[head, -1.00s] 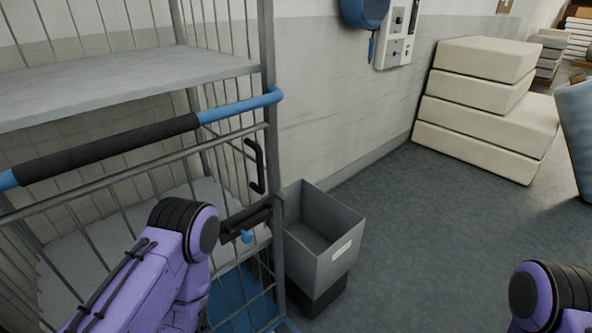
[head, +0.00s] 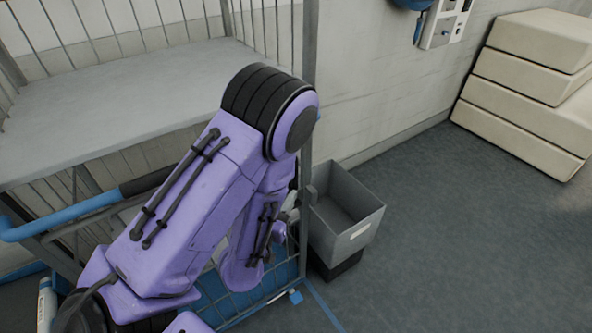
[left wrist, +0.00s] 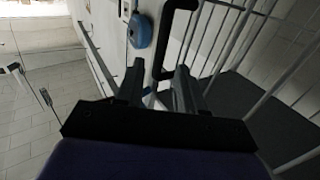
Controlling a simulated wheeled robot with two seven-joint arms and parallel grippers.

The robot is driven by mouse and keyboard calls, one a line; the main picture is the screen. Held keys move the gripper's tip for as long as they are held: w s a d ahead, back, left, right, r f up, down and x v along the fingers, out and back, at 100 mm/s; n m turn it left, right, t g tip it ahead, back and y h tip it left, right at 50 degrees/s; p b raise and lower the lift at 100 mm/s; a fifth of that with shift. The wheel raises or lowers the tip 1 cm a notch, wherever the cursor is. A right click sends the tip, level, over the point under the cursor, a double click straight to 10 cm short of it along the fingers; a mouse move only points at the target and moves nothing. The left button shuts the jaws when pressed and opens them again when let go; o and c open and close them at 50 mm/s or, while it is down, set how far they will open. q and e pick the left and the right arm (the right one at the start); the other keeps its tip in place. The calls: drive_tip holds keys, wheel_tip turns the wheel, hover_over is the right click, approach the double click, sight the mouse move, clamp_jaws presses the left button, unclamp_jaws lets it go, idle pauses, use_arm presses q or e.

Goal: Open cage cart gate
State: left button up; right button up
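The cage cart's shelf (head: 120,95) fills the left of the head view. Its blue and black push bar (head: 75,212) shows at the lower left. My left arm covers the middle of the cart front, including the gate's latch side, so I cannot tell there whether the gate is shut. In the left wrist view my left gripper (left wrist: 158,85) is open. A black bent handle (left wrist: 167,28) on the gate lies just beyond and between the fingertips; contact cannot be told. My right gripper is in neither view.
A grey bin (head: 345,215) stands on the floor just right of the cart, close to the gate edge. Stacked cream pads (head: 525,85) stand by the wall at the upper right. The floor (head: 460,240) between is clear.

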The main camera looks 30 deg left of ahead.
sight(295, 177)
use_arm(q)
drive_tip(key=w, duration=0.2)
drive_tip(key=w+a, duration=0.1)
drive_tip(key=w, duration=0.4)
drive_tip(key=shift+w+a+p, duration=0.3)
drive_tip(key=shift+w+p, duration=0.1)
drive_tip(key=shift+w+a+f, duration=0.1)
drive_tip(key=shift+w, duration=0.25)
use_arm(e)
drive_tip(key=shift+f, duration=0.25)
use_arm(q)
clamp_jaws()
